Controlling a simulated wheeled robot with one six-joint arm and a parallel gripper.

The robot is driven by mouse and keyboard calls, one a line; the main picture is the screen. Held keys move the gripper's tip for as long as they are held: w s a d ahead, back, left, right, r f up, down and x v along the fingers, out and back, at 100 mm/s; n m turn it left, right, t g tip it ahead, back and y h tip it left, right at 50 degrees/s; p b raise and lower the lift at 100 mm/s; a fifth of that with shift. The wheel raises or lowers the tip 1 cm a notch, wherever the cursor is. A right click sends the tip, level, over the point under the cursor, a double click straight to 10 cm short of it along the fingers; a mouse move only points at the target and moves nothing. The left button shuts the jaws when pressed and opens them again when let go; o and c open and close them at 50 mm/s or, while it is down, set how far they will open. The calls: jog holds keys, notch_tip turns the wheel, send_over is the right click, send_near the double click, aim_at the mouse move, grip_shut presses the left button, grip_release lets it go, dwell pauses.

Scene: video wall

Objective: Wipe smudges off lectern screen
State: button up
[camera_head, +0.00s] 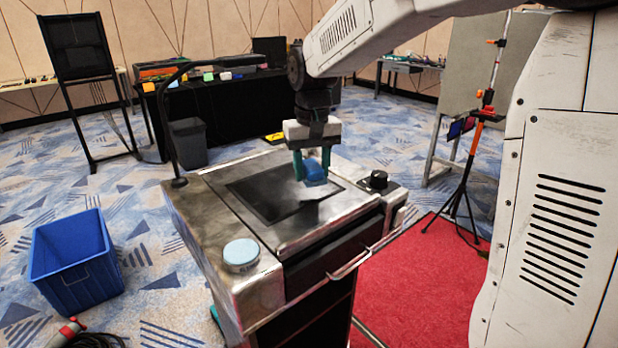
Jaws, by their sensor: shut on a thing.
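The lectern (225,204) stands in front of me with a metal top. Its dark screen (262,200) is set into the sloped top, and a pale greyish patch shows near its right part. My gripper (311,168) points down over the right part of the screen, with teal fingers shut on a blue block-like wiper (316,172). The wiper's underside is pale and close to the screen. I cannot tell whether it touches. The gripper and wiper hide part of the screen behind them.
A round light-blue disc (241,252) sits on the lectern's front left corner. A gooseneck stalk (163,115) rises at the back left, and a dark knob (378,179) sits at the right. A blue crate (75,262) is on the floor left. A tripod (467,170) stands right.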

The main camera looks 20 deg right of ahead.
jog(key=shift+r, duration=2.15)
